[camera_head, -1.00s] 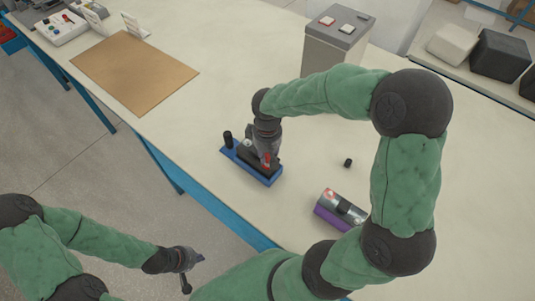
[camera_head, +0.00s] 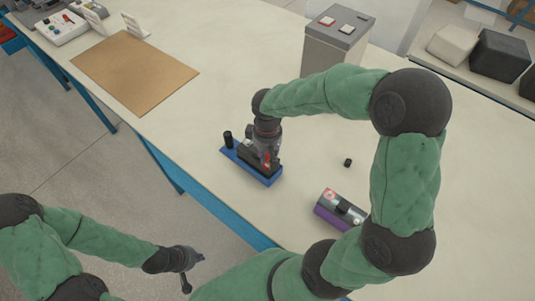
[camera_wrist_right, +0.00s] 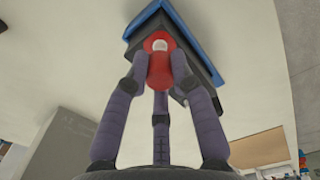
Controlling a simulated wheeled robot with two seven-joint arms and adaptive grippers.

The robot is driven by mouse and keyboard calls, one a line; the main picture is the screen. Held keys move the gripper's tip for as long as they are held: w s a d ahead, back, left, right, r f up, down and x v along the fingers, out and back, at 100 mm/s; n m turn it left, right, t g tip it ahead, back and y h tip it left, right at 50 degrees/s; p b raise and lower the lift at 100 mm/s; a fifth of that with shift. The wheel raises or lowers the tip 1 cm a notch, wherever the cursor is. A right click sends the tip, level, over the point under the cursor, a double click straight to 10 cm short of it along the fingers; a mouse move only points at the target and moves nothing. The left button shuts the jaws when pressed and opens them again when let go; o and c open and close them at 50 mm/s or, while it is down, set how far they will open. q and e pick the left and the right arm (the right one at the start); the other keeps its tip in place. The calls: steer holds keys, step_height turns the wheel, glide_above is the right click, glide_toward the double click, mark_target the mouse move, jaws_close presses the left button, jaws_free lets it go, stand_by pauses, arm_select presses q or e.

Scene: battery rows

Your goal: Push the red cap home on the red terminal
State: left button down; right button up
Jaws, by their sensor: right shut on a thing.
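A dark battery (camera_head: 250,158) lies in a blue tray (camera_head: 265,181) near the table's front edge. My right gripper (camera_head: 267,162) points down over the battery's right part. In the right wrist view its fingers are closed around the red cap (camera_wrist_right: 160,70), which sits against the dark battery (camera_wrist_right: 187,58) with a pale round centre showing. I cannot tell how deep the cap sits; the terminal is hidden. The blue tray (camera_wrist_right: 190,30) shows behind it. My left gripper (camera_head: 194,271) is empty, fingers apart, in front of the table over the floor.
A black cylinder (camera_head: 228,138) stands at the blue tray's left end. A second battery (camera_head: 342,206) lies in a purple tray (camera_head: 329,218) to the right, beside my right arm. A small black cap (camera_head: 347,162) lies loose. A grey box (camera_head: 330,50) and brown mat (camera_head: 134,70) stand further back.

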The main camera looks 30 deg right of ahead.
steer(key=shift+f+b, duration=1)
steer(key=shift+f, duration=0.5)
stand_by(1.6)
steer(key=o, duration=1.3)
steer(key=shift+o, duration=0.2)
steer(key=shift+r, duration=0.1)
steer(key=shift+r+p, duration=2.8)
steer(key=shift+r, duration=0.65)
